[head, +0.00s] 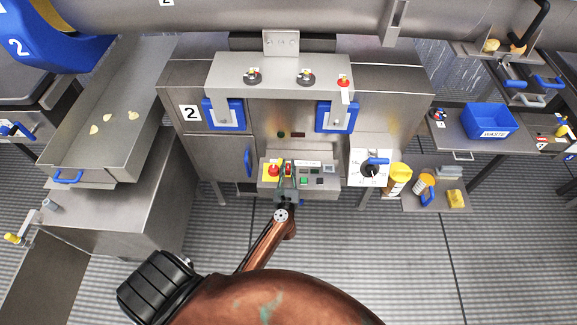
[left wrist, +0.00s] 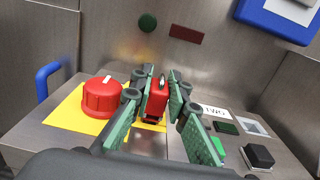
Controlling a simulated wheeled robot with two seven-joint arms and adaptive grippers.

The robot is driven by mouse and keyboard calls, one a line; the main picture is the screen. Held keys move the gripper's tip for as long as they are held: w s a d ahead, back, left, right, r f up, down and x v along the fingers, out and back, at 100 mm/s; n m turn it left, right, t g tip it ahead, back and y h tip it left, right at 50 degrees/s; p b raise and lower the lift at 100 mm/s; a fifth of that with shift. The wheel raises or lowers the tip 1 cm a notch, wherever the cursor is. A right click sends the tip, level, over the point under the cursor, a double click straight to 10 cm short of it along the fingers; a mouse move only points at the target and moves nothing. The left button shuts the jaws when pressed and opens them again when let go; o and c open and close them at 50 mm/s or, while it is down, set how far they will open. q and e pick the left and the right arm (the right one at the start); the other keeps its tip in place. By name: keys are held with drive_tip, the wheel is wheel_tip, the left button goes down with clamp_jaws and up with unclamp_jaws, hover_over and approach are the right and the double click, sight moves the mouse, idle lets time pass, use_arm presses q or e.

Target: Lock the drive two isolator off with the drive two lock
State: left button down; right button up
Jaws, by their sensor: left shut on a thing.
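The isolator is a red rotary knob (head: 272,171) on a yellow plate, at the left of the sloped control panel. It also shows in the left wrist view (left wrist: 101,98), with a white mark on its top. My left gripper (head: 288,180) is over the panel, just right of the knob. In the left wrist view its green-padded fingers (left wrist: 157,98) are shut on a red padlock (left wrist: 157,103), held upright. The padlock looks apart from the knob. The fingers partly hide a label reading "TWO" and the plate's right part. My right gripper is not in view.
Green and black buttons (left wrist: 258,156) sit right of the gripper on the panel. A white dial plate with a blue handle (head: 377,161) is to the right. A blue waste bin (head: 489,120) stands on the right shelf.

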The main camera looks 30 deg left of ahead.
sight(288, 171)
use_arm(q)
drive_tip(key=shift+f, duration=0.15)
drive_tip(key=c, duration=2.3)
unclamp_jaws()
drive_tip(key=shift+c, duration=0.2)
drive_tip(key=o, duration=0.5)
drive_tip(key=shift+o, duration=0.2)
drive_tip(key=shift+s+d, duration=0.1)
drive_tip(key=shift+s, duration=0.05)
drive_tip(key=shift+s+d+f, duration=0.1)
drive_tip(key=shift+s+d, duration=0.05)
drive_tip(key=shift+s, duration=0.1)
drive_tip(key=v, duration=0.6)
drive_tip(key=shift+s+d, duration=0.1)
drive_tip(key=shift+s, duration=0.1)
